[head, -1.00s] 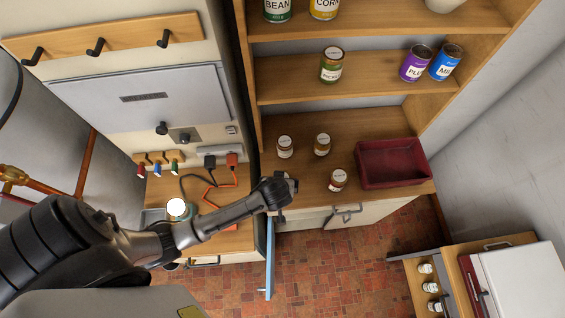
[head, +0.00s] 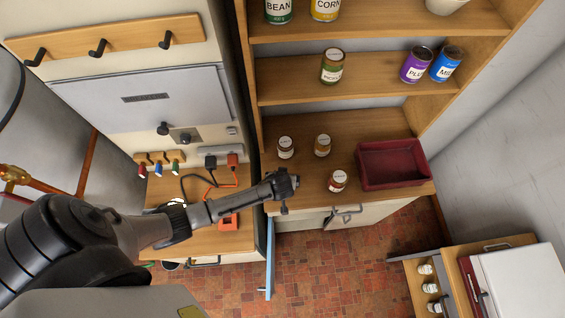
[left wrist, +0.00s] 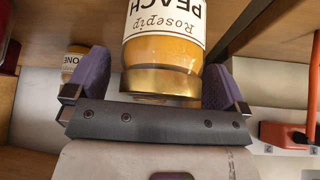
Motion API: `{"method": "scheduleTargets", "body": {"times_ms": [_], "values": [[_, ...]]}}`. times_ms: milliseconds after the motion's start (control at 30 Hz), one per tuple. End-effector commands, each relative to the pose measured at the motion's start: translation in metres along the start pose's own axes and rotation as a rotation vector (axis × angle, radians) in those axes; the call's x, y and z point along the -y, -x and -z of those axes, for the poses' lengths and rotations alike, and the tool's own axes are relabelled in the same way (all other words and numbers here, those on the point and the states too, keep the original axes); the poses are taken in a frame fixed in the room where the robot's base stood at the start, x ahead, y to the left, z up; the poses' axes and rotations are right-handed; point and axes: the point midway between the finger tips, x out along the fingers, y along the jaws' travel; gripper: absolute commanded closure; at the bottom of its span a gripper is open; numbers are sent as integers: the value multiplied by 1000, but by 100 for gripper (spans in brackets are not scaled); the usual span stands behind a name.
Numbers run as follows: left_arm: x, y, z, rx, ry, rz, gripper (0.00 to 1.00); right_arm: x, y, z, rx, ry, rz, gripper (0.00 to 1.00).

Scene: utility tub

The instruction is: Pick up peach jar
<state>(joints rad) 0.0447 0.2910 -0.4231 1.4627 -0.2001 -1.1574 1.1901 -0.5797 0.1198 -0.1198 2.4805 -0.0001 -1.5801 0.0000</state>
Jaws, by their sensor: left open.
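The peach jar (left wrist: 163,50) fills the upper middle of the left wrist view, gold lid toward the bottom, label upside down in that picture. In the head view it appears to be the leftmost jar (head: 286,148) on the counter, though I cannot read its label there. My left gripper (head: 286,188) is near the counter's front edge, just in front of that jar. In the left wrist view its purple fingers (left wrist: 158,66) are spread apart, one on each side of the jar, with gaps. How deep the jar sits between them, I cannot tell. My right gripper is not seen.
Two other jars stand nearby, one behind (head: 322,146) and one to the right (head: 338,181). A dark red bin (head: 366,183) stands farther right. A shelf with cans (head: 415,64) is above the counter. An orange device (head: 228,222) lies to the left.

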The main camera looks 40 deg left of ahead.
Motion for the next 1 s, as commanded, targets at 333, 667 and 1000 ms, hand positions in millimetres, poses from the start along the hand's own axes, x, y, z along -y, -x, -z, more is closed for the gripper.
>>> {"method": "scheduleTargets", "body": {"times_ms": [333, 667, 1000], "values": [[0, -5, 0, 0, 0, 0, 0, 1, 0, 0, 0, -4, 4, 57], [0, -5, 0, 0, 0, 0, 31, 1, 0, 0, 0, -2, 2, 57], [0, -5, 0, 0, 0, 0, 63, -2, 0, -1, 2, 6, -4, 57]]}}
